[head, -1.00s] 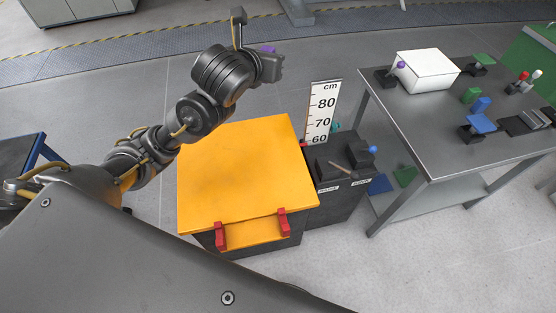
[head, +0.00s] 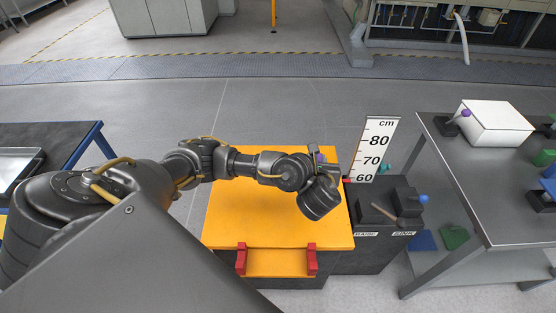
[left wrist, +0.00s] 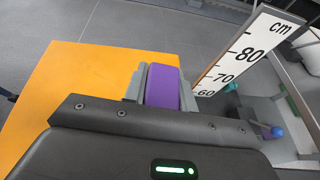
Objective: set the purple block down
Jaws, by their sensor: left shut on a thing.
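The purple block (left wrist: 164,86) is held between the grey fingers of my left gripper (left wrist: 160,76) in the left wrist view. In the head view only a small purple part of the block (head: 320,157) shows at my left gripper (head: 317,160). The gripper appears over the far right part of the orange-topped box (head: 240,220). I cannot tell the block's height above the orange top, and its underside is hidden. My right gripper is in neither current view.
A white height scale (head: 376,150) stands just right of the orange top, close to my left gripper. A dark box with levers (head: 385,235) is beside it. A grey table (head: 480,190) with a white box (head: 497,122) is at right. Another table (head: 60,135) is at left.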

